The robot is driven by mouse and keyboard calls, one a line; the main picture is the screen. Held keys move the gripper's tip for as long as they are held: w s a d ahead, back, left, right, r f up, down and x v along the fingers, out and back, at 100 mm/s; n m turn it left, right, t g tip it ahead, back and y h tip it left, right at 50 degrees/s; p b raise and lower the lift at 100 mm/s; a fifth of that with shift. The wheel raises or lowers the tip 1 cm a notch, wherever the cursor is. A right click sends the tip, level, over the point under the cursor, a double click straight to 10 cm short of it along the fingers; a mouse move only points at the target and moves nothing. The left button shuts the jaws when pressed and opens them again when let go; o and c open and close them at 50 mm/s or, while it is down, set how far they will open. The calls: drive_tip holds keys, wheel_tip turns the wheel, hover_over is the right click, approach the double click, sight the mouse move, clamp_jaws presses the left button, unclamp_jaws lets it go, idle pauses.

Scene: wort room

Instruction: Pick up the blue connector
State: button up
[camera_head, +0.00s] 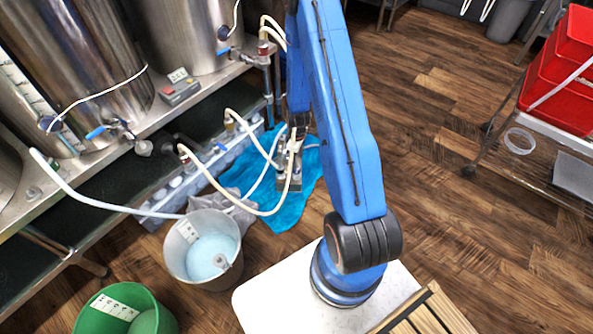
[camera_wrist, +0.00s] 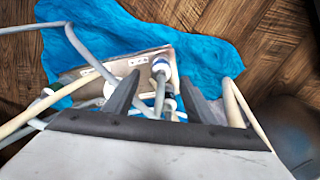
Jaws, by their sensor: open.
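In the wrist view a white fitting with a blue ring (camera_wrist: 161,67), which looks like the blue connector, sits at the end of a grey hose. It is on a metal pump-like unit (camera_wrist: 85,73). My gripper (camera_wrist: 160,78) is open, with one dark finger on each side of the fitting and hose. I cannot tell whether the fingers touch it. A second blue-and-white part (camera_wrist: 170,104) shows lower between the fingers, partly hidden. In the head view my gripper (camera_head: 298,117) is above the metal unit (camera_head: 289,168), and the connector is too small to make out.
A blue cloth (camera_head: 300,190) lies on the wood floor under the unit. Pale hoses (camera_head: 225,190) loop from the steel bench's tanks around it. Red crates (camera_head: 560,85) sit on a cart at right.

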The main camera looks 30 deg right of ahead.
drive_tip(key=shift+s+a+f, duration=0.1)
drive_tip(key=shift+f, duration=2.4)
drive_tip(key=shift+c, duration=0.6)
drive_tip(key=c, duration=1.1)
drive_tip(key=shift+r, duration=0.15)
wheel_tip(320, 180, up, 10)
drive_tip(key=shift+f, duration=0.1)
drive_tip(key=shift+r, duration=2.25)
